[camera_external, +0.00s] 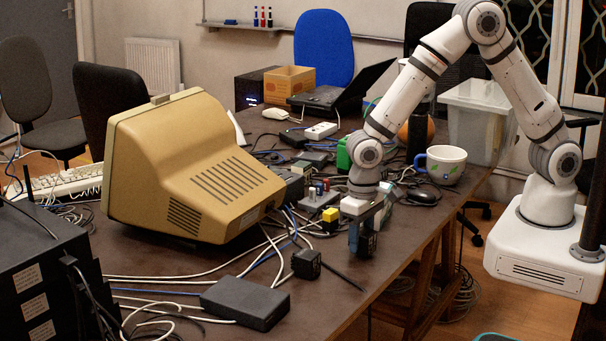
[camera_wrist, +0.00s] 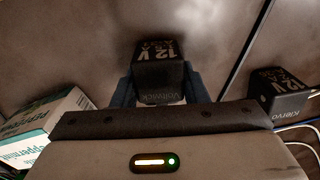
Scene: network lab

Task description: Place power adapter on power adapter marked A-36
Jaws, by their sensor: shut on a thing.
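My gripper (camera_external: 364,226) is low over the front right part of the table, pointing down. Its blue fingers are shut on a black power adapter (camera_wrist: 163,72) with white "12 V" and "Voltwick" lettering. The held adapter (camera_external: 368,244) shows between the fingers in the external view. A second black power adapter (camera_external: 306,263) stands on the table to the left of my gripper. It also shows at the right of the wrist view (camera_wrist: 281,91), with "12 V" and "Kiervo" lettering, apart from the held one.
A black flat box (camera_external: 245,303) and cables lie left of the second adapter. A beige monitor (camera_external: 190,165) stands behind them. A yellow block (camera_external: 330,213) and a mug (camera_external: 441,165) are behind my gripper. A peppermint box (camera_wrist: 45,125) is left in the wrist view.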

